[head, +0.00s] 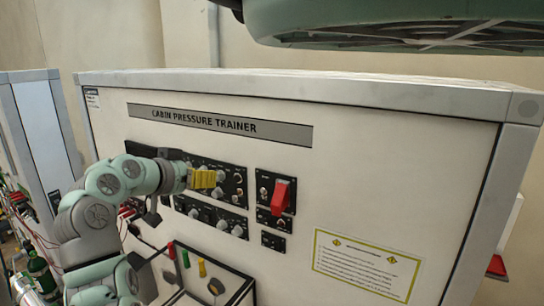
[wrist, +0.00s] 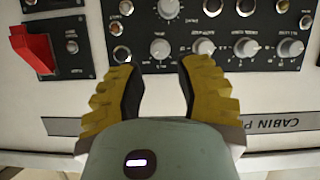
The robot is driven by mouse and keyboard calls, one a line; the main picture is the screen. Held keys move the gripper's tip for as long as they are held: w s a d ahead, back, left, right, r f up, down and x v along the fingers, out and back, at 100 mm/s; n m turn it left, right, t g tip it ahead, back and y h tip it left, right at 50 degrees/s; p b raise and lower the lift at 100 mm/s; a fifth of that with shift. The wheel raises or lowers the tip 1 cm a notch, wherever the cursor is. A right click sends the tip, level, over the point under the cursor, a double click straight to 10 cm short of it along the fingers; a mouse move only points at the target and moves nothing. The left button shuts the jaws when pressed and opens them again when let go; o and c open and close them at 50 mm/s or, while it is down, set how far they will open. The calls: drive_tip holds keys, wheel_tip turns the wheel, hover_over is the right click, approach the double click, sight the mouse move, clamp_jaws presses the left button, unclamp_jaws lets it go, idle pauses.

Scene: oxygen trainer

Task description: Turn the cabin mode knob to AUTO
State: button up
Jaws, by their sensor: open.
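The trainer's black knob panel (head: 222,172) is on the upright cabinet face, and it also shows upside down in the wrist view (wrist: 222,62). It carries several pale round knobs. One grey-white knob (wrist: 160,48) appears just beyond and between my fingertips. Its label is too small to read, so I cannot tell if it is the cabin mode knob or where it points. My gripper (head: 207,179) has yellow fingers and is in front of the panel, hiding part of it. In the wrist view my gripper (wrist: 158,62) is open and empty, with a wide gap between the fingers.
A red guarded switch (head: 281,194) is right of the knobs, and it also shows in the wrist view (wrist: 32,48). A yellow-bordered notice (head: 367,264) is at lower right. A clear-sided box (head: 240,284) with coloured handles stands below the panel. A green bottle (head: 41,270) is at left.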

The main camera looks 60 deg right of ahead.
sight(219, 177)
drive_tip(key=shift+p+x, duration=1.7)
drive_tip(key=shift+x, duration=0.6)
clamp_jaws()
